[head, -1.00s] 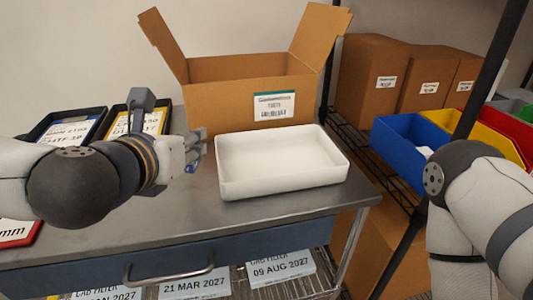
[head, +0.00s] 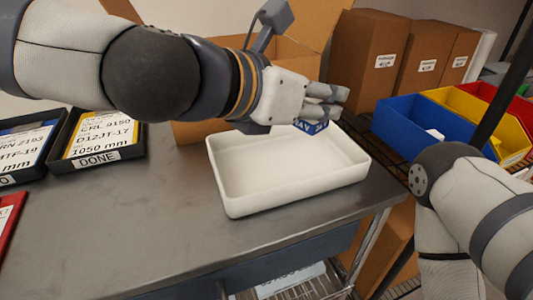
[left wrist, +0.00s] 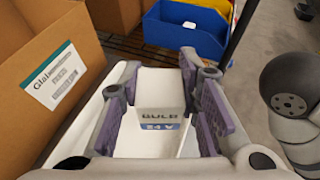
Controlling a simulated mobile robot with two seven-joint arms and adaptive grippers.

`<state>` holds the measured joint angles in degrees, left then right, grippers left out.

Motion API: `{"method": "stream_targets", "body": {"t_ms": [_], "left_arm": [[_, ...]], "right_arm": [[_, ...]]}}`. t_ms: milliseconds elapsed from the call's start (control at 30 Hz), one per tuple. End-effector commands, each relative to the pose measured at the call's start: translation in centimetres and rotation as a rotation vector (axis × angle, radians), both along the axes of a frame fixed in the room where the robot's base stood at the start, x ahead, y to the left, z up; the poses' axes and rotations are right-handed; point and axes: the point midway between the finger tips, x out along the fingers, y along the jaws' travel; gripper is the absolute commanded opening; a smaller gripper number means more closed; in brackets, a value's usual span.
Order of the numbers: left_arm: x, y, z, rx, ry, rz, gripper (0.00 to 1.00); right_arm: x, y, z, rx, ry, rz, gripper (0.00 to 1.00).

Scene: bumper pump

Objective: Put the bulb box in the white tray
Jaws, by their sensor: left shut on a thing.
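The bulb box (left wrist: 160,100) is a small white box with a blue band marked 24 V. My left gripper (left wrist: 163,105) is shut on it, one finger on each side, in the left wrist view. In the head view my left gripper (head: 325,100) is over the back part of the white tray, and the blue end of the bulb box (head: 311,127) shows below the fingers. The white tray (head: 290,203) stands on the metal table and looks empty where I can see it. My right gripper is outside the frames.
An open cardboard box (head: 190,132) stands behind the tray, with my left arm in front of it. Dark trays with labelled cards (head: 95,140) are at the left. Blue (head: 425,125) and yellow bins are on the rack at the right. The table front (head: 130,220) is clear.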

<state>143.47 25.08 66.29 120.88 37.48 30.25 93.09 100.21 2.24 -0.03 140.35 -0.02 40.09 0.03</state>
Motion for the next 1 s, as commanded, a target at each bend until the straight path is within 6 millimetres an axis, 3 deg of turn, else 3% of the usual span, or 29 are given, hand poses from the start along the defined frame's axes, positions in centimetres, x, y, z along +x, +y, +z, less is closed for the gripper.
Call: {"method": "stream_targets", "body": {"t_ms": [133, 233, 467, 600, 1000], "left_arm": [[1.3, 4.5, -2.7, -0.003, 0.009, 0.005, 0.05], [1.8, 6.2, -5.3, -0.003, 0.011, 0.003, 0.05], [2.5, 8.5, -8.0, -0.001, 0.006, 0.003, 0.05], [2.4, 8.5, -10.8, -0.001, 0.01, 0.001, 0.05], [2.4, 8.5, -11.2, 0.0, 0.002, 0.002, 0.05]], "right_arm": [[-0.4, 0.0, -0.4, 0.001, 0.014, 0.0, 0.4], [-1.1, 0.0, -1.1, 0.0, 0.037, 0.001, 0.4], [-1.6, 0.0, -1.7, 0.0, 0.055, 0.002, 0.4], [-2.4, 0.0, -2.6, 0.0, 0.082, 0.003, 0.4], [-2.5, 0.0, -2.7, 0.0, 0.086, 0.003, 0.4]]}}
